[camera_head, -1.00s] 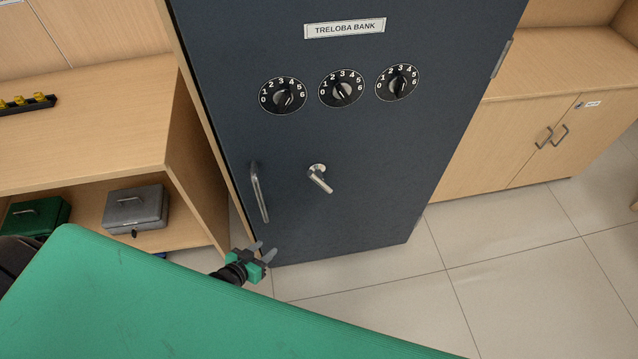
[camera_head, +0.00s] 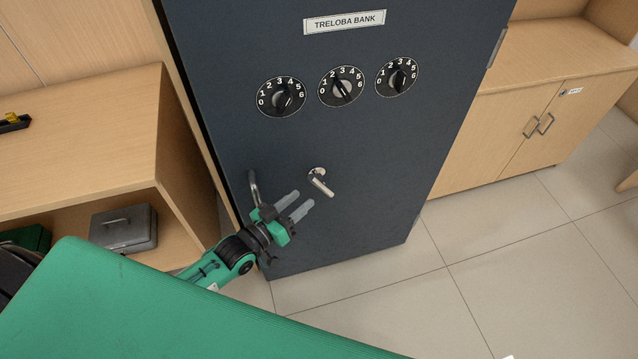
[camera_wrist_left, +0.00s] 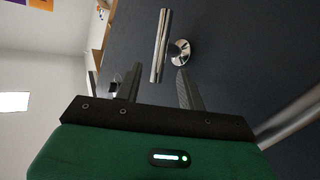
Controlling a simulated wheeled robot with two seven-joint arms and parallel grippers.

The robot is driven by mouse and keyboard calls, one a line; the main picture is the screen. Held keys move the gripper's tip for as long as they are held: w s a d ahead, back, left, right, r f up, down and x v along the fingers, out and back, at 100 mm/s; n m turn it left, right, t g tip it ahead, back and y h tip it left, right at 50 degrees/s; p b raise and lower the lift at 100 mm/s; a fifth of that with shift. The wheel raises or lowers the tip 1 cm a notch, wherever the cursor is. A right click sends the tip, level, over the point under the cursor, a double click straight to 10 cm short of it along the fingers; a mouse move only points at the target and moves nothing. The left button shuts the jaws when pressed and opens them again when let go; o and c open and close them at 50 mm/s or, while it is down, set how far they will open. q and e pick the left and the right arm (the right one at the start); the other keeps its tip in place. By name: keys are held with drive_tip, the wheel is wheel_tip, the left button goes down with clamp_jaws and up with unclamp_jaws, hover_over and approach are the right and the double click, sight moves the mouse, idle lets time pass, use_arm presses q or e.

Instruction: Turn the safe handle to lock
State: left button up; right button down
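The dark blue safe (camera_head: 370,160) stands upright with its door shut. Its silver lever handle (camera_head: 321,182) sticks out below the dials and slants down to the right in the head view. My left gripper (camera_head: 301,201) is open and empty, just below and left of the lever, its fingers pointing up and right toward it. In the left wrist view the lever (camera_wrist_left: 161,46) lies beyond the fingertips, roughly between them, and apart from them. My right gripper is not in view.
A fixed pull bar (camera_head: 254,188) on the safe is partly hidden behind my left gripper. Three dials (camera_head: 341,87) sit above the lever. A wooden shelf (camera_head: 90,140) with a grey cash box (camera_head: 124,228) stands left. Tiled floor is clear at right.

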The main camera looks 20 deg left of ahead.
sight(319, 185)
use_arm(q)
drive_tip(key=x, duration=0.8)
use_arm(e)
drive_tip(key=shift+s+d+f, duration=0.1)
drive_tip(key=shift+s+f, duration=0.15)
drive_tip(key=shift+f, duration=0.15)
use_arm(q)
drive_tip(key=shift+c, duration=0.4)
clamp_jaws()
